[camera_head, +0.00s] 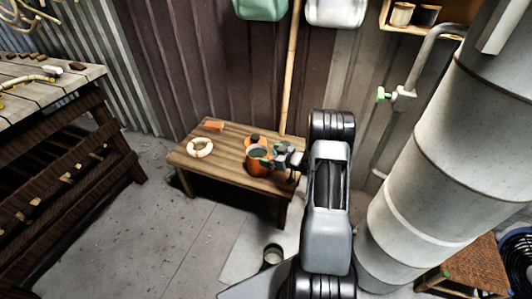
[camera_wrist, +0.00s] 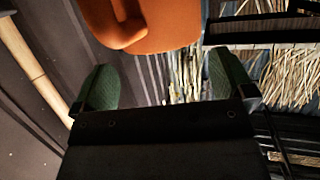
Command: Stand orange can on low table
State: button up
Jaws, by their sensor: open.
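The orange can (camera_head: 260,168) appears upright on the low wooden table (camera_head: 188,165), with its dark open top showing, near the table's right half. My gripper (camera_head: 275,157) is at the can's right side, its green-tipped fingers open. In the wrist view the orange can (camera_wrist: 170,25) is at the top, beyond the fingertips, with its handle turned toward my gripper (camera_wrist: 163,75). The space between the fingers holds nothing that I can see. Whether a fingertip touches the can is unclear.
A pale ring (camera_head: 200,147), an orange block (camera_head: 214,126) and a small dark-topped orange item (camera_head: 253,138) are on the low table. A bamboo pole (camera_head: 291,70) stands behind it. A large grey pipe (camera_head: 430,150) rises at right. A dark cup (camera_head: 271,256) is on the floor.

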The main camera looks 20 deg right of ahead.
jog(key=p+v, duration=0.2)
jog(key=v, duration=0.6)
jog(key=a+r+m+g+h, duration=0.3)
jog(key=r+h, duration=0.6)
jog(key=r, duration=0.5)
jog(key=s+a+r+m+g+y, duration=0.1)
jog(key=s+a+r+g, duration=0.1)
jog(key=s+a, duration=0.6)
jog(key=s+a+r+m+g+y, duration=0.1)
jog(key=s+a+r+g, duration=0.2)
jog(key=s+a+g, duration=0.2)
jog(key=s+a, duration=0.3)
jog(key=s, duration=0.4)
jog(key=shift+m, duration=0.4)
